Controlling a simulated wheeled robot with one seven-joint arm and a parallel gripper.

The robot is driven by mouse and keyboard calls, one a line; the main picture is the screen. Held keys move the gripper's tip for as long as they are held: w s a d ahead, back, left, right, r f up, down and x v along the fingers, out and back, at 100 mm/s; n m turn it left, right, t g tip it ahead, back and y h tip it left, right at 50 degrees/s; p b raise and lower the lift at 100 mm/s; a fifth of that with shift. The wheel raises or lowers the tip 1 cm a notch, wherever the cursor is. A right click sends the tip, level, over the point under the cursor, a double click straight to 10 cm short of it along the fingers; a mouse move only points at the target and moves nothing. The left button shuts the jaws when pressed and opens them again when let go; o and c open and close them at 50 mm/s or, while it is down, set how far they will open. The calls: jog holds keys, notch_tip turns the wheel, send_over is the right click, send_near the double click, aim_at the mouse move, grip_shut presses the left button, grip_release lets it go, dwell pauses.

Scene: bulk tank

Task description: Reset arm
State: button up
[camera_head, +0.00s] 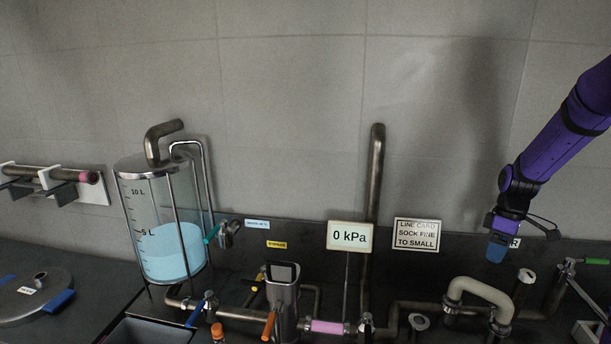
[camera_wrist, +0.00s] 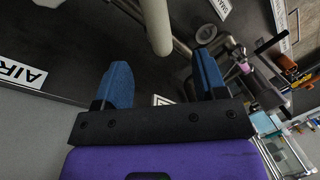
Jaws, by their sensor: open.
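My purple arm comes in from the right in the head view, with my gripper (camera_head: 496,250) pointing down over the right part of the bench, in front of the dark back panel. In the wrist view my gripper (camera_wrist: 165,85) shows two blue fingers spread apart with nothing between them. The pale curved hose (camera_head: 478,287) stands below and to the left of my gripper in the head view. The pale hose (camera_wrist: 157,25) also shows beyond the fingers in the wrist view.
A glass tank (camera_head: 160,220) with blue liquid stands at the left. Steel pipes, coloured valve handles and a grey hopper (camera_head: 283,290) fill the bench middle. The wall above is clear.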

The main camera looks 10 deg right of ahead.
jog(key=s+a+r+m+t+h, duration=0.15)
jog(key=s+a+r, duration=0.25)
jog(key=a+r, duration=0.4)
jog(key=s+a+r+m+t+h, duration=0.15)
jog(key=s+a+r, duration=0.25)
jog(key=a+r, duration=0.45)
jog(key=s+a+r+m+t, duration=0.2)
jog(key=s+a+r, duration=0.2)
jog(key=s, duration=0.4)
jog(key=s+a+r+m+t+y, duration=0.1)
jog(key=s+a+r, duration=0.3)
jog(key=s, duration=0.5)
jog(key=shift+s+a+m+t, duration=0.15)
jog(key=shift+s+m+t, duration=0.2)
jog(key=shift+m, duration=0.45)
